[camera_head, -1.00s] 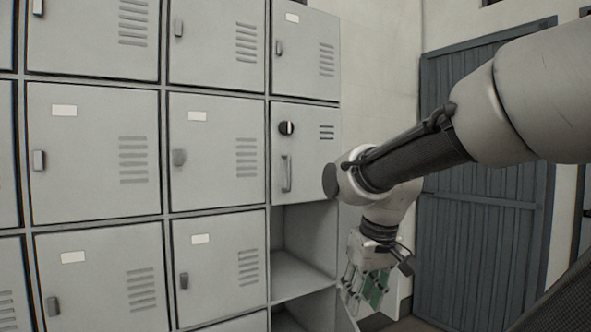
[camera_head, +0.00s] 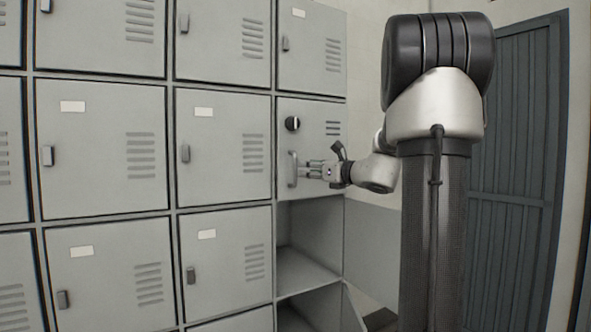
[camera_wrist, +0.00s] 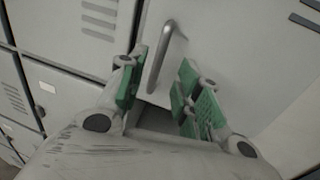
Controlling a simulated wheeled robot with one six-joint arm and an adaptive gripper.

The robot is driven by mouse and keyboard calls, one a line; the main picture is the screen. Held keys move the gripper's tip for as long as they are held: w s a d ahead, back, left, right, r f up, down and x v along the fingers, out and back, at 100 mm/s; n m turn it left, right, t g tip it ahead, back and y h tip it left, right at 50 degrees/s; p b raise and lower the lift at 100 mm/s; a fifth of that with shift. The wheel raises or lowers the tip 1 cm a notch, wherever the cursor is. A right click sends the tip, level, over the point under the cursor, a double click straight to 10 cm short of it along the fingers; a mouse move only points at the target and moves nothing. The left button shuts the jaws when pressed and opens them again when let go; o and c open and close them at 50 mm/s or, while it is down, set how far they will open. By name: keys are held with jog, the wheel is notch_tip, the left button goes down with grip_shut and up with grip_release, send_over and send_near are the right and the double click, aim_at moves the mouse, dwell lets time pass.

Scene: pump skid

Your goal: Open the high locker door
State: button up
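The high locker door (camera_head: 318,155) is in the right column of lockers in the head view. The door looks shut. My gripper (camera_head: 304,169) is just right of the handle and points at it from the right. In the wrist view my gripper (camera_wrist: 160,92) is open, its green finger pads apart. The handle (camera_wrist: 166,52) shows ahead between the two sides, nearer the left pad. I cannot tell whether a pad touches it.
Several other grey lockers (camera_head: 100,150) fill the left, with doors shut. Below the door is an open compartment (camera_head: 308,270), and a low door (camera_head: 352,308) stands ajar under it. A blue-grey door (camera_head: 510,150) is at the right, behind my arm.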

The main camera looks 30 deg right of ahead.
aim_at(295, 182)
jog(key=x, duration=0.7)
jog(key=shift+a, duration=0.1)
grip_shut()
